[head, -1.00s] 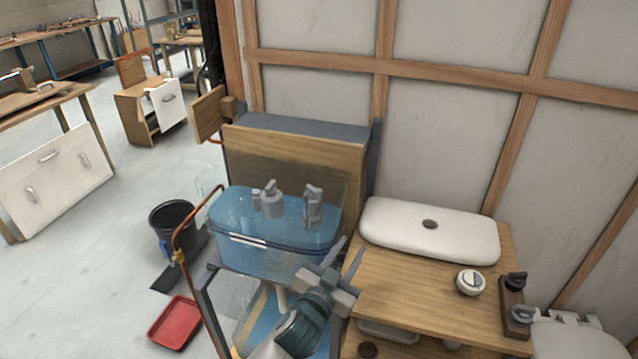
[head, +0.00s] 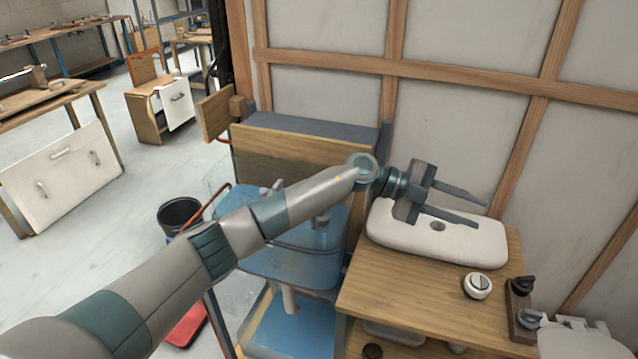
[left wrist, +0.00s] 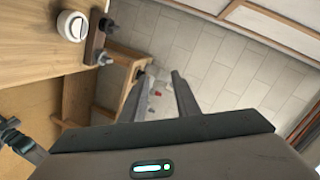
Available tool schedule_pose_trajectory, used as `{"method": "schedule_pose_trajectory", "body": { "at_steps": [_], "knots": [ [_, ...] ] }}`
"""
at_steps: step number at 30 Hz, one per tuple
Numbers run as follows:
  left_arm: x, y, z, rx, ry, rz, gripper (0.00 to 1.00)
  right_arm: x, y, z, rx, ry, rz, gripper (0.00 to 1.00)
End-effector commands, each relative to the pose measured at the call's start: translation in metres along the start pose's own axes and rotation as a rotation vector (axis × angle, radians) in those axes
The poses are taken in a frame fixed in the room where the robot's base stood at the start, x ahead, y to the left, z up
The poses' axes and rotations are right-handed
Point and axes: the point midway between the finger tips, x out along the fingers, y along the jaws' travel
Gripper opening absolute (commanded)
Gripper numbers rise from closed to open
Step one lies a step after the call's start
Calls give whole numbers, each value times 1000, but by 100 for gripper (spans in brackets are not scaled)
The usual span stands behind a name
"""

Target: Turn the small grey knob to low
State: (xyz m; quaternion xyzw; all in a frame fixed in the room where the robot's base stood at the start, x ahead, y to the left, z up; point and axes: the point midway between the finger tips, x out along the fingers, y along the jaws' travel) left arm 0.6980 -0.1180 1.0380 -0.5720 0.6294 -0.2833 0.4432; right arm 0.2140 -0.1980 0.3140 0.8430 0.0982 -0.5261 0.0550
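My left gripper (head: 480,215) is open and empty, its two fingers pointing right above the white basin. A small grey knob (head: 530,318) sits at the near end of a brown wooden block (head: 520,298) at the counter's right edge. A black knob (head: 522,286) sits at the block's far end. A larger round white knob (head: 478,286) with a grey bar stands left of the block. The gripper touches none of them. In the left wrist view, the white knob (left wrist: 72,25) and the block (left wrist: 95,38) lie left of the open fingers (left wrist: 159,98). The knobs' settings are too small to read.
The white basin (head: 440,242) lies on the wooden counter (head: 400,295). A blue translucent tank (head: 290,262) stands to the left, partly behind my left arm. A white fixture (head: 580,342) stands right of the counter. The counter around the white knob is clear.

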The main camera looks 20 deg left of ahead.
Motion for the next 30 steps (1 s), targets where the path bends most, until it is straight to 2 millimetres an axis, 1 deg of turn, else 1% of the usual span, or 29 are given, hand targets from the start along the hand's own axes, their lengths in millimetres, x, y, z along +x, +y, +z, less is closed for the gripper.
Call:
{"method": "schedule_pose_trajectory", "body": {
  "at_steps": [1, 2, 5, 8, 9, 11, 12, 14, 15, 17, 18, 21, 24, 25, 27, 30],
  "knots": [
    [-11, -2, 11, 17, -31, 93, 29, 0, 0, 0, 0, 0, 0, 31],
    [-18, 0, 18, 21, -49, 148, 29, 0, 0, 0, 0, 0, 0, 31],
    [-49, 3, 40, 19, -126, 334, 29, 0, 0, 0, 0, 0, 0, 31],
    [-92, 0, 62, -5, -232, 509, 29, 0, 0, 0, 0, -1, 0, 31],
    [-113, -2, 70, -22, -280, 576, 29, 0, 0, 0, 0, -1, 0, 31],
    [-147, -9, 80, -53, -360, 670, 29, 0, 0, 0, 0, -1, 0, 31],
    [-172, -14, 85, -79, -417, 730, 29, 0, 0, 0, 0, -1, 0, 31],
    [-209, -24, 90, -122, -503, 810, 29, 0, 0, 0, 0, -1, 0, 31],
    [-234, -32, 91, -154, -561, 856, 29, 0, 0, 1, 0, -1, 0, 31],
    [-268, -42, 90, -202, -640, 915, 29, 0, 0, 1, 0, -1, 0, 31],
    [-288, -49, 88, -232, -688, 946, 29, 0, 0, 1, 0, -1, 0, 31],
    [-328, -62, 82, -299, -781, 1001, 29, 0, 0, 1, 0, -2, 0, 31],
    [-350, -69, 77, -339, -834, 1030, 29, 0, 0, 1, 0, -2, 0, 31],
    [-354, -71, 76, -346, -843, 1035, 29, 0, 0, 1, 0, -2, 0, 31],
    [-358, -72, 74, -356, -854, 1040, 29, 0, 0, 1, 0, -2, 0, 31],
    [-358, -72, 74, -357, -855, 1042, 29, 0, 0, 1, 0, -2, 0, 31]
  ]
}}
